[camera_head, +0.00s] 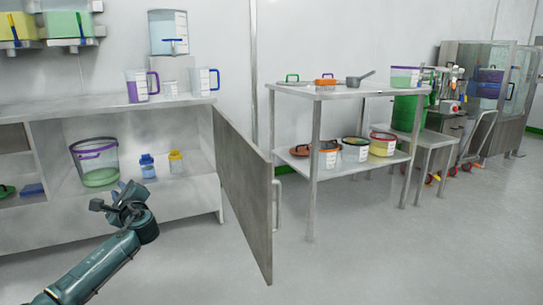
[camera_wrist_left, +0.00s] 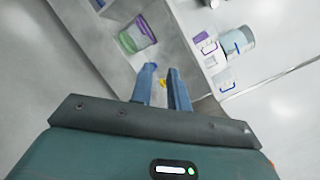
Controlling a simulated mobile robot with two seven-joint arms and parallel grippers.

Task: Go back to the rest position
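My left arm comes in from the lower left in the head view. Its gripper (camera_head: 122,192) is in front of the open cabinet, below and in front of the shelf with the bucket and bottles. In the left wrist view the two blue fingers (camera_wrist_left: 162,82) stand apart with nothing held between them. A small yellow item shows in the gap, beyond the fingers. My right gripper is in neither view.
An open cabinet door (camera_head: 245,195) juts out right of my left gripper. The cabinet holds a clear bucket (camera_head: 92,160), a blue bottle (camera_head: 147,166) and a yellow bottle (camera_head: 176,162). A steel table (camera_head: 330,92) with containers stands further right. The foreground floor is clear.

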